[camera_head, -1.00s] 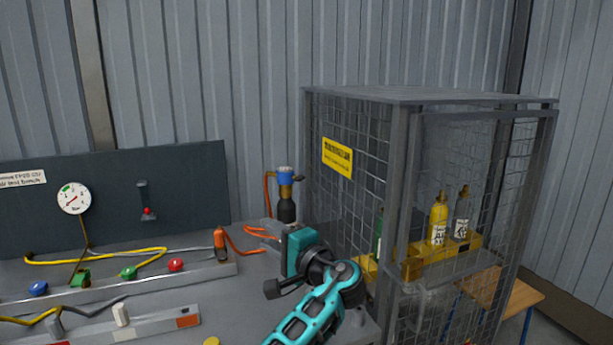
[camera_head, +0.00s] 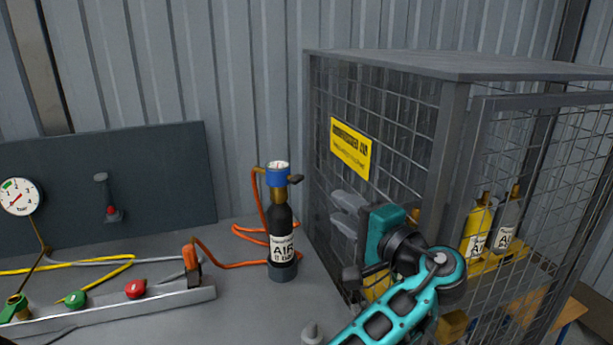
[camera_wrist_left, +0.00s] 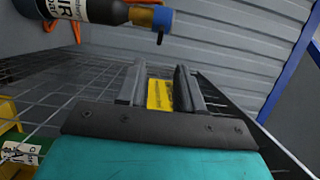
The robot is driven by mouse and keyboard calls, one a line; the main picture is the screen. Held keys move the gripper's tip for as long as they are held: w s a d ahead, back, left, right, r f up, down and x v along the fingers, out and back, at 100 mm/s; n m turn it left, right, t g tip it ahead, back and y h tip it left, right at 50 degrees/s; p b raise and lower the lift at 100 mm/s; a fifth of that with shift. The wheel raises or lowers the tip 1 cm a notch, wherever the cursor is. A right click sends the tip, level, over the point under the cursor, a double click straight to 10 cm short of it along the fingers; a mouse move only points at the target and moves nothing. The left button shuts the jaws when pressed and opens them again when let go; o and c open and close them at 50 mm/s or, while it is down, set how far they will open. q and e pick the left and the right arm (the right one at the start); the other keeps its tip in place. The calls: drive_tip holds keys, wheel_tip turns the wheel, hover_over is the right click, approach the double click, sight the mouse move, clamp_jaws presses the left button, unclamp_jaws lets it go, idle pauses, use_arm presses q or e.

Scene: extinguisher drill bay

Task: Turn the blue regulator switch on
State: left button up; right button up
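The blue regulator (camera_head: 277,176) sits on top of a dark upright air bottle (camera_head: 281,230) on the bench, left of the cage. A dark lever (camera_head: 295,179) sticks out to its right. In the left wrist view the regulator (camera_wrist_left: 152,18) is at the top, above the fingers, with the lever (camera_wrist_left: 160,38) below it. My left gripper (camera_head: 345,215) is right of the bottle and somewhat lower than the regulator, in front of the cage mesh. Its two fingers (camera_wrist_left: 160,85) are apart with nothing between them. My right gripper is not seen.
The mesh cage (camera_head: 440,140) with a yellow sign (camera_head: 350,148) stands close to my left gripper and holds several bottles. An orange hose (camera_head: 225,263) runs from the bottle to a rail (camera_head: 110,312) with coloured valves. A gauge (camera_head: 20,197) is at the left.

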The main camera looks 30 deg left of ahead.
sight(299, 181)
use_arm(q)
drive_tip(key=p+x, duration=0.1)
drive_tip(key=x, duration=1.1)
drive_tip(key=shift+w+a, duration=0.15)
drive_tip(key=shift+a, duration=0.2)
clamp_jaws()
